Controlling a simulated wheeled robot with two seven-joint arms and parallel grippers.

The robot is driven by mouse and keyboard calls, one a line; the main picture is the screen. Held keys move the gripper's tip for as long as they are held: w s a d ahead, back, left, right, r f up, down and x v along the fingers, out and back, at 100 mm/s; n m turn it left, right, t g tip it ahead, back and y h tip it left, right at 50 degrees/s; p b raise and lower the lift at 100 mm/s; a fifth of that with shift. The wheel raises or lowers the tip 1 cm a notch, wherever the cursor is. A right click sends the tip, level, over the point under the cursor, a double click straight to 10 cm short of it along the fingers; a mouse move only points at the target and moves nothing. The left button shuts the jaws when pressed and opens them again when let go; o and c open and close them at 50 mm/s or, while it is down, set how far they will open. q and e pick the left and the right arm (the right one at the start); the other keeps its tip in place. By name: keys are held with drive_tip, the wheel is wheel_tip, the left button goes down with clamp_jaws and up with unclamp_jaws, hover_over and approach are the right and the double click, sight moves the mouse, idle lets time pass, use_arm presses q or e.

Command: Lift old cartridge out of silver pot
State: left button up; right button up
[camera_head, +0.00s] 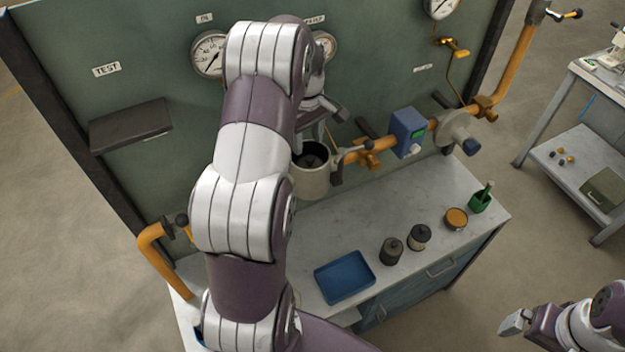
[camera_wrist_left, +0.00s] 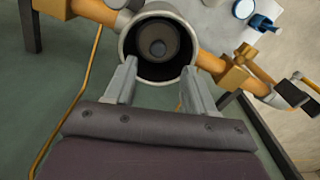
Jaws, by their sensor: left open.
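The silver pot (camera_head: 312,184) is open at the top and sits on the orange pipe line above the bench. The old cartridge (camera_wrist_left: 176,40) is a dark round piece with a central hole, down inside the pot (camera_wrist_left: 124,43); in the head view only its dark top (camera_head: 312,161) shows. My left gripper (camera_wrist_left: 158,68) is open and empty, its two fingertips apart over the near part of the pot's mouth. I cannot tell how deep they reach. In the head view my left arm hides part of this. My right gripper (camera_head: 515,323) is at the lower right, away from the pot.
The bench (camera_head: 340,232) holds a blue tray (camera_head: 344,277), two dark cylinders (camera_head: 391,251) (camera_head: 419,238), an orange-topped tin (camera_head: 456,218) and a green holder (camera_head: 480,202). A blue box (camera_head: 407,132) is on the pipe right of the pot. The gauge panel (camera_head: 375,60) stands behind.

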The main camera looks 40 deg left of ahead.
sight(310, 157)
use_arm(q)
wheel_tip(310, 157, down, 2)
drive_tip(key=p, duration=0.3)
drive_tip(key=shift+d+f+p, duration=0.15)
drive_tip(key=shift+p, duration=0.15)
wheel_tip(310, 157, down, 3)
drive_tip(key=shift+d+r+p, duration=0.1)
drive_tip(key=shift+d+p, duration=0.05)
drive_tip(key=shift+p, duration=0.2)
drive_tip(key=shift+w+f, duration=0.15)
drive_tip(key=shift+f, duration=0.25)
drive_tip(key=shift+c, duration=0.6)
clamp_jaws()
